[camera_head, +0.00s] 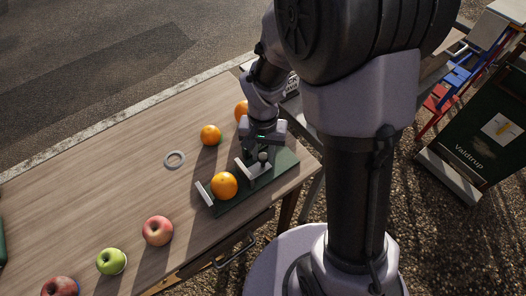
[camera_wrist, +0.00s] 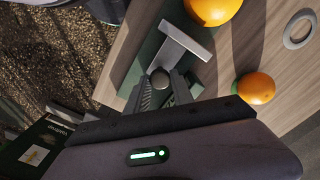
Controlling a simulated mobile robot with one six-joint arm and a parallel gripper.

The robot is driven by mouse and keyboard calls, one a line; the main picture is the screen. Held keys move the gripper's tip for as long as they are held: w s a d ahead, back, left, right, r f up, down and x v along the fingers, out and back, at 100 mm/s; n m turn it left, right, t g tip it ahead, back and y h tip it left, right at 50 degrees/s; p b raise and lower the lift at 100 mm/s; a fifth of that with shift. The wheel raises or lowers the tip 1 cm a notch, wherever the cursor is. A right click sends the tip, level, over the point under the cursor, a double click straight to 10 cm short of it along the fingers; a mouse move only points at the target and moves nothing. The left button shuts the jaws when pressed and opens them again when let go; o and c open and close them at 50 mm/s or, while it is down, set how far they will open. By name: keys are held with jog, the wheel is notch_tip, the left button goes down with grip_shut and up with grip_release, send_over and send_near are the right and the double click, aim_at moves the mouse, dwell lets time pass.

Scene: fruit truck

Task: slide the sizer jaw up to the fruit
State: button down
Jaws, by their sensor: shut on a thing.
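The sizer is a dark green base (camera_head: 284,163) at the table's right end. A pale fixed jaw (camera_head: 205,194) stands at its left end. An orange (camera_head: 224,186) lies on the base between the jaws; part of it shows in the wrist view (camera_wrist: 210,9). The sliding jaw (camera_head: 243,168) is a pale T-shaped piece, also in the wrist view (camera_wrist: 187,41), with a small gap between it and the orange. My gripper (camera_wrist: 161,88) is shut on the jaw's round dark knob (camera_wrist: 160,77), a finger on each side.
A second orange (camera_head: 210,135) and a grey ring (camera_head: 175,159) lie behind the sizer; another orange (camera_head: 241,110) is partly hidden by my arm. Apples (camera_head: 157,231) and a green apple (camera_head: 111,261) lie front left. The table's front edge is close to the sizer.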

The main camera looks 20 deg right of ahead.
aim_at(253, 171)
jog(key=shift+s+a, duration=0.25)
jog(key=shift+a, duration=0.6)
jog(key=shift+s+a, duration=0.25)
jog(key=shift+a, duration=0.55)
jog(key=c, duration=1.1)
grip_release()
notch_tip(253, 171, up, 17)
jog(key=p, duration=0.7)
jog(key=shift+r, duration=0.2)
